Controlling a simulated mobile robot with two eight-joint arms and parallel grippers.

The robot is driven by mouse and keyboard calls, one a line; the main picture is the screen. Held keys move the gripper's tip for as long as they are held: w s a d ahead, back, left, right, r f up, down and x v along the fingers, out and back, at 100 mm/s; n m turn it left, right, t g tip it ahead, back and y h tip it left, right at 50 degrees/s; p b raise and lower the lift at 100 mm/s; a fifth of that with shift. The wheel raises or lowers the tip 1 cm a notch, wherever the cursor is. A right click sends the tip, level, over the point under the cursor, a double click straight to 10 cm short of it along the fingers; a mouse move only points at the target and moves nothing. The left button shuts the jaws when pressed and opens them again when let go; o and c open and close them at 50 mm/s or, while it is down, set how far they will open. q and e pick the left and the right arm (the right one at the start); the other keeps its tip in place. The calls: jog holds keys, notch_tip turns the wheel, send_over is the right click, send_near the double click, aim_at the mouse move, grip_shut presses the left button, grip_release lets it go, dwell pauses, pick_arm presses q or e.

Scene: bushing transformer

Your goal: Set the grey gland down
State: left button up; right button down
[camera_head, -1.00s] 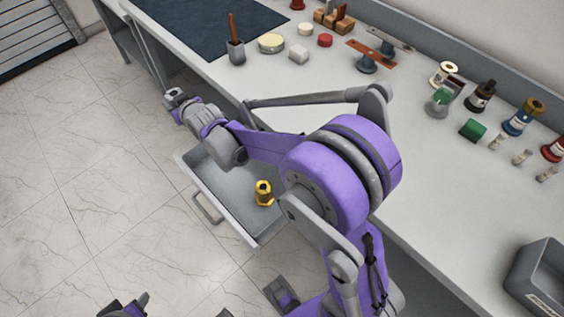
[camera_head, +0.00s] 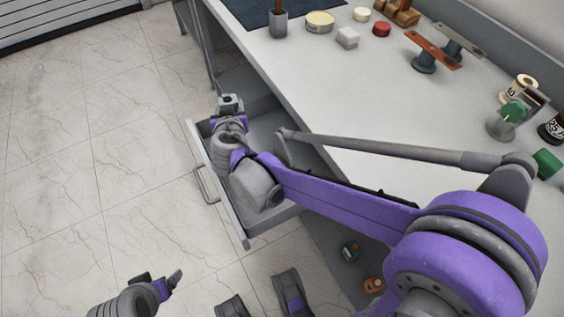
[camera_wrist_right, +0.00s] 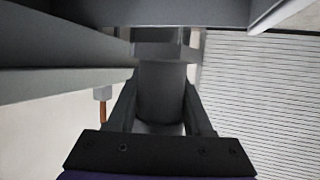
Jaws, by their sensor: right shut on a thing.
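My right gripper (camera_head: 230,108) is over the far end of the open drawer (camera_head: 221,198), at the edge of the workbench. In the right wrist view the gripper (camera_wrist_right: 160,100) is shut on the grey gland (camera_wrist_right: 160,90), a grey cylinder held between the two fingers. I cannot tell from these views whether the gland touches anything. My left gripper (camera_head: 158,281) is low at the bottom left over the floor, its fingers apart and empty. My right arm covers much of the drawer's inside.
The drawer handle (camera_head: 206,186) faces the floor side. Open floor (camera_head: 110,180) lies left.

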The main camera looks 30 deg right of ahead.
jog(key=shift+s, duration=0.1)
jog(key=shift+f+b, duration=0.35)
jog(key=shift+b, duration=0.1)
pick_arm(q)
jog(key=f+b, duration=0.1)
jog(key=f, duration=0.1)
jog(key=f+b, duration=0.2)
jog(key=f, duration=0.1)
jog(key=shift+w+f, duration=0.3)
jog(key=shift+f, duration=0.05)
pick_arm(e)
notch_tip(320, 180, down, 9)
jog(key=shift+r, duration=0.1)
pick_arm(q)
jog(key=shift+f+b, duration=0.25)
jog(key=shift+b, duration=0.05)
pick_arm(e)
jog(key=shift+f, duration=0.65)
jog(key=shift+c, duration=1.5)
grip_release()
jog(key=shift+r, duration=0.1)
